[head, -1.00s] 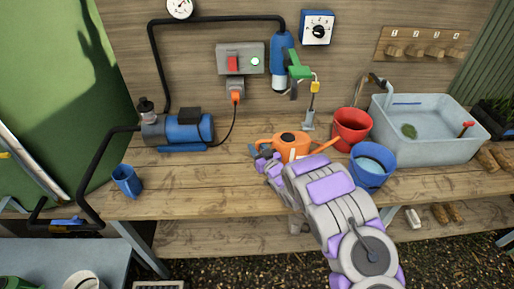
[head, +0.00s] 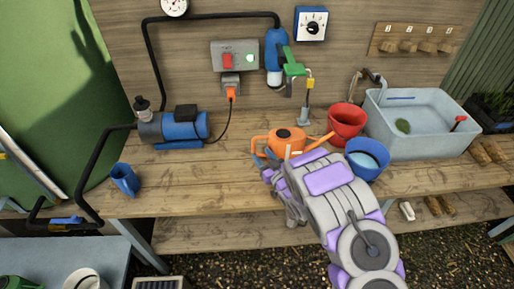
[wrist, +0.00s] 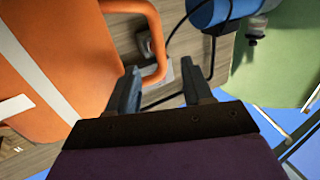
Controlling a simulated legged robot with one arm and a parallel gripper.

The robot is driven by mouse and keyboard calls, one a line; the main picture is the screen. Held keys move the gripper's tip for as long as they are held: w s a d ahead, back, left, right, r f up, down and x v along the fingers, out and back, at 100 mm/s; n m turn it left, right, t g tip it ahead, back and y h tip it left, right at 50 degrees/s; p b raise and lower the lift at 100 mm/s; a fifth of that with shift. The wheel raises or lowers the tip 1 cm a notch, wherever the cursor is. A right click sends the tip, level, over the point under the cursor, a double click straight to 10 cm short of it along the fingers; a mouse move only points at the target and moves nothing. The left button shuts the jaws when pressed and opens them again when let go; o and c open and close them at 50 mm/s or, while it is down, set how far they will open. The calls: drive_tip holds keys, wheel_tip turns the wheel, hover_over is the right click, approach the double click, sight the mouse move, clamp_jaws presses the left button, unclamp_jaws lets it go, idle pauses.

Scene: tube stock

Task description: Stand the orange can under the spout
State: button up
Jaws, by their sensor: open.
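The orange can (head: 290,137) stands on the wooden bench, its spout pointing right and its loop handle (head: 257,145) on the left. In the wrist view, the can's body (wrist: 60,60) fills the left side, with a pale stripe across it. My gripper (wrist: 160,67) is open, its dark fingers apart. The can's handle (wrist: 158,45) shows between and beyond the fingertips; I cannot tell whether they touch it. In the head view, my arm hides part of the can's front.
A red bucket (head: 346,124) and a blue bucket (head: 367,158) stand right of the can, before a grey basin (head: 430,142). The bench between cup and can is clear.

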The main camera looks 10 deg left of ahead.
drive_tip(key=p+v, duration=0.1)
drive_tip(key=v, duration=0.8)
drive_tip(key=shift+s+d, duration=0.15)
drive_tip(key=shift+s, duration=0.05)
drive_tip(key=shift+w+d, duration=0.1)
drive_tip(key=w+d+r+m+h, duration=0.1)
drive_tip(key=w+d+r+h, duration=0.1)
drive_tip(key=d+r+h, duration=0.3)
drive_tip(key=w+d+m+h, duration=0.1)
drive_tip(key=w+d+h, duration=0.15)
drive_tip(key=d, duration=0.45)
drive_tip(key=s+d+r+m+g+h, duration=0.35)
drive_tip(key=s+d+r+h, duration=0.3)
drive_tip(key=d, duration=0.35)
drive_tip(key=s+a+r+m+g, duration=0.1)
drive_tip(key=s+r+g, duration=0.3)
drive_tip(key=s, duration=0.9)
drive_tip(key=s+a+r+g+y, duration=0.1)
drive_tip(key=s+r+g, duration=0.2)
drive_tip(key=s, duration=1)
drive_tip(key=s+a+r+m+g+y, duration=0.1)
drive_tip(key=s+r+g, duration=0.3)
drive_tip(key=s, duration=0.9)
drive_tip(key=shift+s+r+m+g, duration=0.35)
drive_tip(key=shift+r, duration=0.05)
